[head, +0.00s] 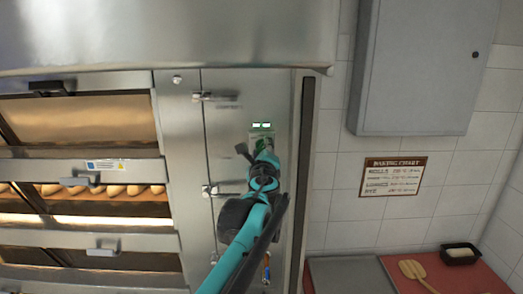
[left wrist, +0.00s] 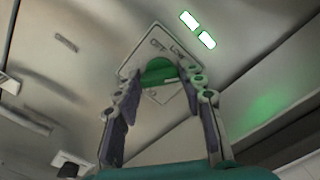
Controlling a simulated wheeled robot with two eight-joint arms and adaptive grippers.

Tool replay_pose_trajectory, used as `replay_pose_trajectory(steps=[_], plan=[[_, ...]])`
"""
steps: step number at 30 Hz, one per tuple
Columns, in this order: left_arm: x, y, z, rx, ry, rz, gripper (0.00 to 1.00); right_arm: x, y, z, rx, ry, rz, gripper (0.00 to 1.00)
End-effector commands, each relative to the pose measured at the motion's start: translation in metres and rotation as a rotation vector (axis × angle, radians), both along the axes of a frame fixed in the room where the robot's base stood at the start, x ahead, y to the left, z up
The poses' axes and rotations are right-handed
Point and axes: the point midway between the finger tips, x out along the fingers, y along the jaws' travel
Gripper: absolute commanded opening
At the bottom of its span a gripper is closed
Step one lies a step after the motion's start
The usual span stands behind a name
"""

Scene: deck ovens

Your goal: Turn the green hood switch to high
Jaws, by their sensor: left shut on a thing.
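The green hood switch (left wrist: 158,72) is a round knob on a pale label plate (left wrist: 135,62), on the steel oven front. The labels OFF and LOW can be read in the left wrist view; the rest of the plate is hidden by my fingers. A pale mark shows beside the knob's lower right edge; I cannot tell its setting for sure. My left gripper (left wrist: 165,88) is shut on the switch, with one finger on each side. In the head view my left gripper (head: 264,156) reaches up to the plate and mostly covers the knob. My right gripper is not in view.
Two small white lights with green rims (head: 261,125) glow just above the plate. Deck ovens with loaves (head: 110,190) stand left. The steel hood (head: 170,35) overhangs above. A grey wall cabinet (head: 420,70), a baking chart (head: 392,176) and a red counter top (head: 440,275) are right.

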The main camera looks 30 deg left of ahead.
Motion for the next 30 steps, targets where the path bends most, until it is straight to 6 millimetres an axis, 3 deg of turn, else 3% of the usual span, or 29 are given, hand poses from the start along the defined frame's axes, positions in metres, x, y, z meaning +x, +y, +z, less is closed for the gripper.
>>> replay_pose_trajectory(steps=[9,26,27,29,30], plan=[[-0.0004,-0.0007,-0.0019,0.111,0.068,-0.001,0.1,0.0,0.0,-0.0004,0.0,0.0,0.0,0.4],[-0.0005,-0.0007,-0.0022,0.138,0.085,-0.001,0.1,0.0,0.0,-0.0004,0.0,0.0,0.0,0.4],[-0.0005,-0.0007,-0.0022,0.138,0.085,-0.001,0.42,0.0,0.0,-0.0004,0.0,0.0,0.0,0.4],[-0.0004,-0.0006,-0.0021,0.138,0.085,-0.001,0.58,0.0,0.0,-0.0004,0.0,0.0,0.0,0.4],[-0.0004,-0.0006,-0.002,0.138,0.085,-0.001,0.6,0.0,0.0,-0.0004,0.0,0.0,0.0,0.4]])
